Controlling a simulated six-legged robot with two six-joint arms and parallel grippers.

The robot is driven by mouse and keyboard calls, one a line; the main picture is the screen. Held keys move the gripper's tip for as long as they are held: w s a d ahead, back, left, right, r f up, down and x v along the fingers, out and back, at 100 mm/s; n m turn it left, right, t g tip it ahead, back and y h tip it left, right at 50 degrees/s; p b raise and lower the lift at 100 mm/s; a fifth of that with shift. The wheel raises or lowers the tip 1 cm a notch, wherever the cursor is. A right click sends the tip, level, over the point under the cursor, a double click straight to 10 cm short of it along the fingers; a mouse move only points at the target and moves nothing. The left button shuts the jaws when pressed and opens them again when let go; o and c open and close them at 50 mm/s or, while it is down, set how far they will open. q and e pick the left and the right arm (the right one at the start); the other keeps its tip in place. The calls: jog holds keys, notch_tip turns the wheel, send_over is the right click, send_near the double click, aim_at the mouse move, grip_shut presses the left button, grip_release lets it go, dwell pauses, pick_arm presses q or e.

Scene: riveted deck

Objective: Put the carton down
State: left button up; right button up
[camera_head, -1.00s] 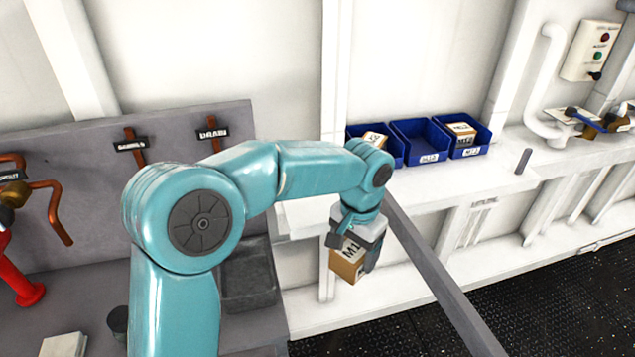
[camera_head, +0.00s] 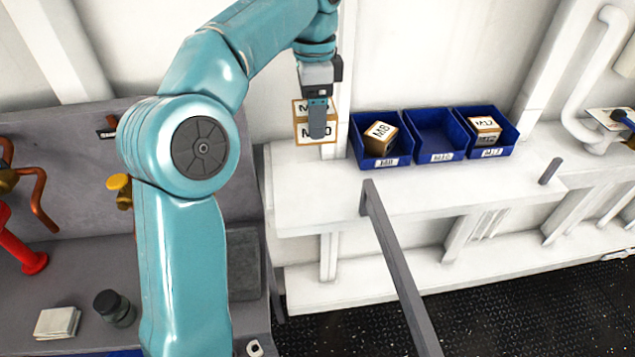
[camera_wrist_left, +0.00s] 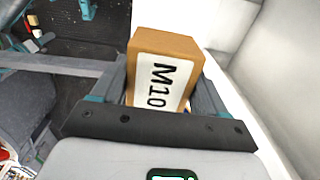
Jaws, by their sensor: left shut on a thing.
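The carton (camera_head: 302,128) is a small brown box with white labels reading M10. My left gripper (camera_head: 318,125) is shut on it and holds it in front of the white wall, left of the blue bins. In the left wrist view the carton (camera_wrist_left: 163,70) sits between the two fingers (camera_wrist_left: 165,95), its M10 label facing the camera. In the head view one finger hides part of the label. My right gripper is not in view.
Three blue bins stand on the white shelf (camera_head: 460,184). The left bin (camera_head: 395,161) holds a carton marked M8 (camera_head: 381,133), the middle bin (camera_head: 436,137) is empty, and the right bin (camera_head: 507,139) holds a carton (camera_head: 485,126). A grey rail (camera_head: 400,265) rises in front.

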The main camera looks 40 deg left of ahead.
pick_arm(q)
jog(key=f, duration=0.4)
jog(key=f+b, duration=0.1)
jog(key=f, duration=0.9)
jog(key=shift+s+a, duration=0.25)
jog(key=f, duration=0.3)
jog(key=shift+w+d+f, duration=0.1)
jog(key=shift+d+f, duration=0.15)
jog(key=shift+f, duration=0.35)
jog(key=shift+a+f, duration=0.1)
jog(key=shift+a, duration=0.1)
jog(key=shift+d+f+b, duration=0.1)
jog(key=shift+d+b, duration=0.05)
jog(key=shift+b, duration=0.2)
jog(key=o, duration=1.3)
jog(key=shift+f, duration=0.1)
jog(key=shift+c, duration=0.2)
